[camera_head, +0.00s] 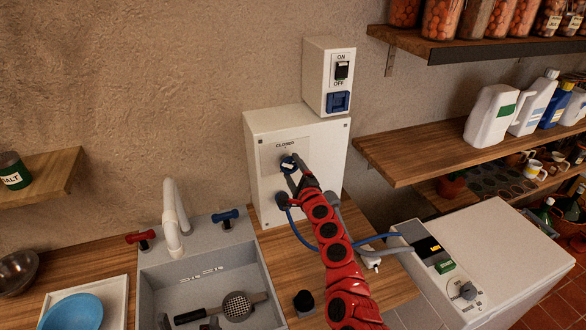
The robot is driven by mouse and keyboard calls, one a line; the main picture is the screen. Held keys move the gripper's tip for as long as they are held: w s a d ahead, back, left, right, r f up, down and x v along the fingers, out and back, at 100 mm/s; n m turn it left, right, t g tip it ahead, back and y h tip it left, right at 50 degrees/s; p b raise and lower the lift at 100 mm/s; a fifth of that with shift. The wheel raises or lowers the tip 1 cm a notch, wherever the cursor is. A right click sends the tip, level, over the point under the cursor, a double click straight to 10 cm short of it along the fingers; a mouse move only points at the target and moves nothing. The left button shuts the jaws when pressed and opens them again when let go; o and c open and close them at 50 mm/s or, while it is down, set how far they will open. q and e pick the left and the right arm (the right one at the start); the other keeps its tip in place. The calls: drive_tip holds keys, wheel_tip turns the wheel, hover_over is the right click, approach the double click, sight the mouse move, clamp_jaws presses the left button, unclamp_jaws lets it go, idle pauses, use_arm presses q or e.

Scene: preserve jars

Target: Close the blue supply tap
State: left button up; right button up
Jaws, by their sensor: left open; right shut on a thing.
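The blue supply tap (287,162) is on the front of a white wall box (262,187), just under a label that appears to read "CLOSED". My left gripper (188,324) shows only as dark fingertips at the bottom edge, open and apart, over the sink.
A grey sink (213,267) with a white faucet (174,215), red and blue handles and a dark-handled strainer (238,306) is at lower left. A blue hose (296,232) runs from the box towards a white machine (500,250). An ON/OFF switch box (318,72) sits above.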

drive_tip(key=m, duration=0.5)
drive_tip(key=shift+m, duration=0.3)
drive_tip(key=m, duration=0.2)
drive_tip(key=shift+f+m+p, duration=0.1)
drive_tip(key=shift+m+p, duration=0.2)
drive_tip(key=shift+f+m, duration=0.1)
drive_tip(key=shift+m, duration=1.4)
drive_tip(key=shift+a, duration=0.1)
drive_tip(key=o, duration=1.3)
drive_tip(key=shift+s, duration=0.2)
